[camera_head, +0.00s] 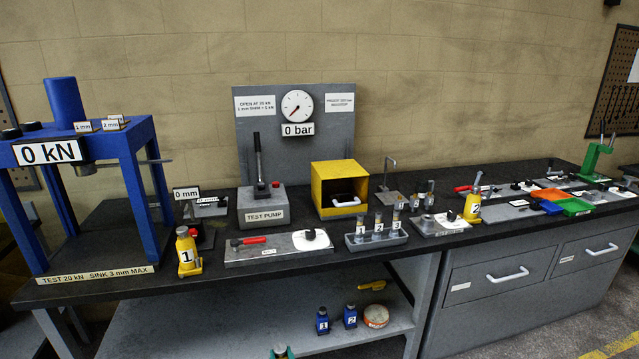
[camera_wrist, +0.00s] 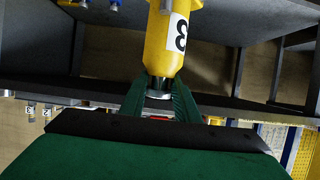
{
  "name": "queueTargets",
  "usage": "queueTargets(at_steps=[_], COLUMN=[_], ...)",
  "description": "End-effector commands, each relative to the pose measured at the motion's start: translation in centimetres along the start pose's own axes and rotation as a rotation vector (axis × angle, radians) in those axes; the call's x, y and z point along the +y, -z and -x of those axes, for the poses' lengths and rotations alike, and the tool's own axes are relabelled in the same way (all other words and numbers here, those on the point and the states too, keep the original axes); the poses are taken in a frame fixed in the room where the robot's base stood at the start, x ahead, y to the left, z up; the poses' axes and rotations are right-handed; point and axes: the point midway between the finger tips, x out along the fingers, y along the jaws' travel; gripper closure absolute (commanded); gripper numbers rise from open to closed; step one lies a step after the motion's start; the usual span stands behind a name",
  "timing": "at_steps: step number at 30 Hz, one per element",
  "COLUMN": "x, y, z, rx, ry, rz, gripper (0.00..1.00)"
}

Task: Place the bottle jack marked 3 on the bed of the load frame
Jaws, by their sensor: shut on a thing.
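The bottle jack marked 3 (camera_wrist: 170,45) is yellow with a white label, its number turned sideways in the wrist view. My gripper (camera_wrist: 159,95) is shut on its narrow dark end, with the dark green fingers on either side. The blue load frame (camera_head: 133,185) stands at the left end of the bench and reads 0 kN. Its bed (camera_head: 110,257) lies low between the legs, behind a front label, and looks empty.
A yellow jack marked 1 (camera_head: 187,252) stands just right of the load frame, near the bench edge. Another marked 2 (camera_head: 472,208) stands further right. The test pump (camera_head: 262,208), yellow box (camera_head: 339,187) and tool tray (camera_head: 279,248) crowd the bench. Blue bottles (camera_head: 322,321) stand on the shelf below.

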Motion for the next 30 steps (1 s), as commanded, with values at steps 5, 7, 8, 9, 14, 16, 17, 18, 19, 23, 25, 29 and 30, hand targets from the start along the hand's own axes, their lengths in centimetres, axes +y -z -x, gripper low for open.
queueTargets(at_steps=[5,7,8,9,14,16,17,18,19,23,25,29,30], x=[2.2,2.9,3.2,3.5,4.7,5.2,5.3,5.5,5.6,5.9,6.0,6.0,6.0], y=[-4.6,-6.5,-7.3,-8.4,-12.7,-14.5,-15.2,-16.1,-16.8,-19.3,-20.4,-21.8,-22.1], z=[1.9,2.7,3.1,3.6,5.9,7.0,7.5,8.1,8.6,10.5,11.4,12.6,12.9], rx=[0.010,0.010,0.010,0.010,0.009,0.009,0.010,0.010,0.010,0.011,0.012,0.014,0.013], ry=[-0.051,-0.069,-0.077,-0.087,-0.126,-0.144,-0.151,-0.160,-0.167,-0.191,-0.202,-0.216,-0.219], rz=[-0.019,-0.026,-0.030,-0.034,-0.052,-0.059,-0.061,-0.064,-0.067,-0.077,-0.081,-0.087,-0.088], gripper=[1.00,1.00,1.00,1.00,1.00,1.00,1.00,1.00,1.00,1.00,1.00,1.00,1.00])
